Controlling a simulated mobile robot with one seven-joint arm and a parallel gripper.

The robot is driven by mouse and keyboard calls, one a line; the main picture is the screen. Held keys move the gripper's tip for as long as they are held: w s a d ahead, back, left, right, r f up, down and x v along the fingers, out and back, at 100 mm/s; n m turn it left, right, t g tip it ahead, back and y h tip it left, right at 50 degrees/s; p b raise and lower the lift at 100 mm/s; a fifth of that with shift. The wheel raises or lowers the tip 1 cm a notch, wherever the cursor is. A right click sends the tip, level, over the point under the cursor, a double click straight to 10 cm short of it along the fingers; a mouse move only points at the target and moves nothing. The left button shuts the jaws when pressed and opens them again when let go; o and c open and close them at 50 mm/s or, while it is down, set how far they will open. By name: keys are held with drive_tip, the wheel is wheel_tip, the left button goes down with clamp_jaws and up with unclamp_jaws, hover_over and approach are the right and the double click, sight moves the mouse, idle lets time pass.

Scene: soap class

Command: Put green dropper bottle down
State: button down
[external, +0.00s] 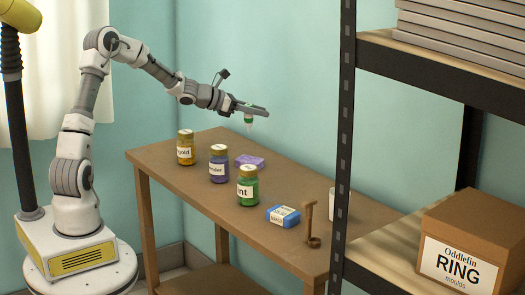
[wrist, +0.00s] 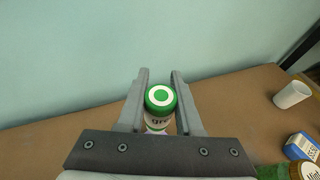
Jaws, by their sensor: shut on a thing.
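My gripper (wrist: 160,92) is shut on the green dropper bottle (wrist: 161,98), which has a green top with white rings and a label partly reading "gre". In the external view the bottle (external: 248,121) hangs upright from my gripper (external: 251,107), well above the wooden table (external: 310,206).
On the table stand a gold jar (external: 186,148), a purple jar (external: 219,165), a green "mint" jar (external: 248,187), a purple block (external: 250,161), a blue box (external: 283,216), a brown stand (external: 308,225) and a white cup (wrist: 292,95). A dark shelf post (external: 344,130) rises at the right.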

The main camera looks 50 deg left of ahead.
drive_tip(key=a+n+y, duration=0.2)
drive_tip(key=a+y, duration=0.1)
drive_tip(key=a, duration=0.9)
drive_tip(key=shift+t, duration=0.4)
drive_tip(key=shift+w+a+f+b, duration=0.15)
drive_tip(key=shift+a+f+b, duration=0.2)
drive_tip(key=shift+a+f, duration=2.4)
drive_tip(key=shift+w+a+f+b, duration=0.1)
drive_tip(key=shift+a+f+b, duration=0.2)
drive_tip(key=shift+a+f, duration=2.4)
drive_tip(key=shift+f, duration=0.15)
drive_tip(key=c, duration=0.6)
unclamp_jaws()
